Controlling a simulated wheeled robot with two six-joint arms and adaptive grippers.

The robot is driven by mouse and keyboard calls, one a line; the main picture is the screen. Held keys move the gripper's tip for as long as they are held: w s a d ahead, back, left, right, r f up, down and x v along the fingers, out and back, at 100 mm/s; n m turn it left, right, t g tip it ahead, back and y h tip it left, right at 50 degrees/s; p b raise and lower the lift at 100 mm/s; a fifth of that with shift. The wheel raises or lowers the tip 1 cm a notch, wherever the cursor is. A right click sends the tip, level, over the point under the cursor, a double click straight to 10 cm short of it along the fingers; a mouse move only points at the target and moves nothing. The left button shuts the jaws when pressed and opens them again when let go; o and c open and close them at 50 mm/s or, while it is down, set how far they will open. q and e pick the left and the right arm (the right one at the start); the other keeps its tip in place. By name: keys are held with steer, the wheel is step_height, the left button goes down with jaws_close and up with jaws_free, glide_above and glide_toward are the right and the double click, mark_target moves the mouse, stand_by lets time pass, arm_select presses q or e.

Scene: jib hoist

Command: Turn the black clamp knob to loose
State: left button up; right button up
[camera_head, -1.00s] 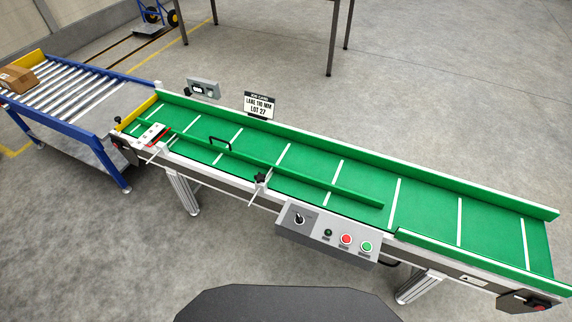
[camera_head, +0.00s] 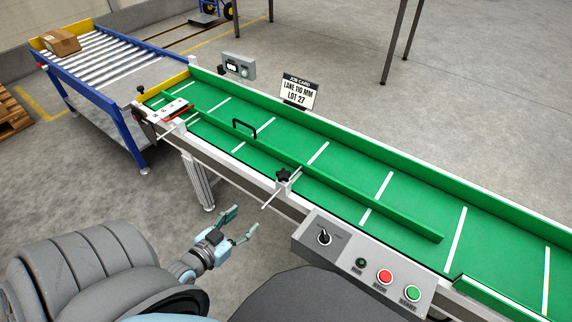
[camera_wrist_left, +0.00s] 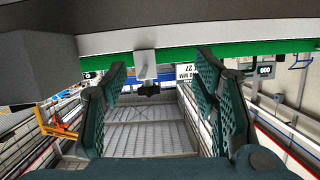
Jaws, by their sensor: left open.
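The black clamp knob (camera_head: 283,174) is a small star-shaped knob on a bracket at the near edge of the green conveyor, by the green guide rail (camera_head: 330,184). In the left wrist view a dark knob (camera_wrist_left: 149,90) shows beneath a light bracket, between the fingers and beyond them. My left gripper (camera_head: 243,222) is open and empty, in front of the conveyor and below and left of the knob, apart from it. Its two green fingers also show spread in the left wrist view (camera_wrist_left: 161,84). My right gripper is out of view.
A grey control box (camera_head: 362,266) with a switch and red and green buttons hangs on the near side, right of the knob. A thin rod (camera_head: 270,200) sticks out below the knob. A job card (camera_head: 297,93) stands at the far edge. A roller table (camera_head: 100,62) is at left.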

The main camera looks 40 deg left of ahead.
mark_target(279, 179)
arm_select(q)
steer(key=w+d+r+t+b, duration=0.2)
steer(key=w+r+t+b, duration=0.15)
steer(key=r, duration=0.25)
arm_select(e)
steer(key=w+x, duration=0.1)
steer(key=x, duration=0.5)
arm_select(q)
steer(key=shift+h, duration=0.4)
steer(key=w+b, duration=0.2)
steer(key=w, duration=1)
steer(key=shift+w, duration=0.8)
steer(key=c, duration=1.2)
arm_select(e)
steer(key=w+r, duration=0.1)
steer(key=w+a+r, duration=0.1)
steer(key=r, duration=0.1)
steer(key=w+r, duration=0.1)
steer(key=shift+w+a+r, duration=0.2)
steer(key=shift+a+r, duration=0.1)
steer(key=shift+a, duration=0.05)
